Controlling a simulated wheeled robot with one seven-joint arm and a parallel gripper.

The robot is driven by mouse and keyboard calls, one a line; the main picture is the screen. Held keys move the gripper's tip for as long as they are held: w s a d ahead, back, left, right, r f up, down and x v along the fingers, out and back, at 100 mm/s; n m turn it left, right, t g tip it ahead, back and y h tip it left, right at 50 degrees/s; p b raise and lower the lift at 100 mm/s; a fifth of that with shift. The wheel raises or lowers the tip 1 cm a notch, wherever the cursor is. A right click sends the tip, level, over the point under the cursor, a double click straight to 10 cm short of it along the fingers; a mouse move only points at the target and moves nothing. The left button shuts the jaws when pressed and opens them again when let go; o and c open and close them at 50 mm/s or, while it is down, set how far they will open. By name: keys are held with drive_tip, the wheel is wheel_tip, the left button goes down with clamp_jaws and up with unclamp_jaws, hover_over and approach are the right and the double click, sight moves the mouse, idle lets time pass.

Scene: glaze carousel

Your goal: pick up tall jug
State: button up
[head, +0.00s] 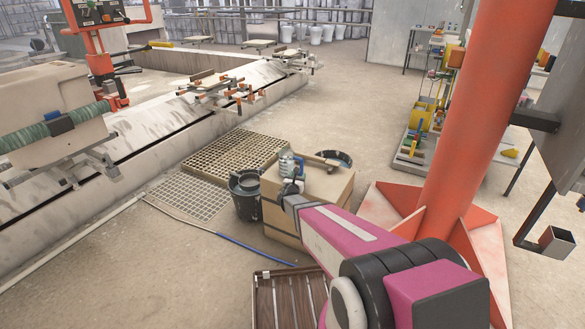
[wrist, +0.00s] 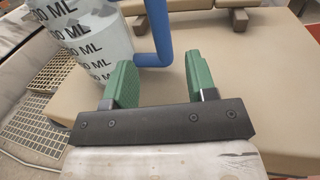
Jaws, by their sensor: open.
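The tall jug (wrist: 88,40) is a clear measuring vessel with dark "ML" marks and a blue handle (wrist: 158,35). It stands at the upper left of the wrist view, its top cut off by the frame. In the head view the jug (head: 287,161) stands on the tan box, partly hidden by my arm's end. My gripper (wrist: 160,78) is open, with two green fingers apart. The handle's lower bend shows between the fingertips, seemingly just beyond them. The left finger overlaps the jug's lower side in the picture; contact cannot be told. My gripper (head: 291,186) is small in the head view.
The tan box (head: 328,190) bears the jug and a brown wooden piece (head: 318,160). An orange column (head: 472,110) rises at right. A slatted wooden crate (head: 285,300) lies in front.

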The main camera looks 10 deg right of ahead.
sight(301, 173)
drive_tip(key=x, duration=0.6)
drive_tip(key=shift+w+d+r, duration=0.1)
drive_tip(key=shift+w, duration=0.1)
drive_tip(key=shift+s, duration=0.1)
clamp_jaws()
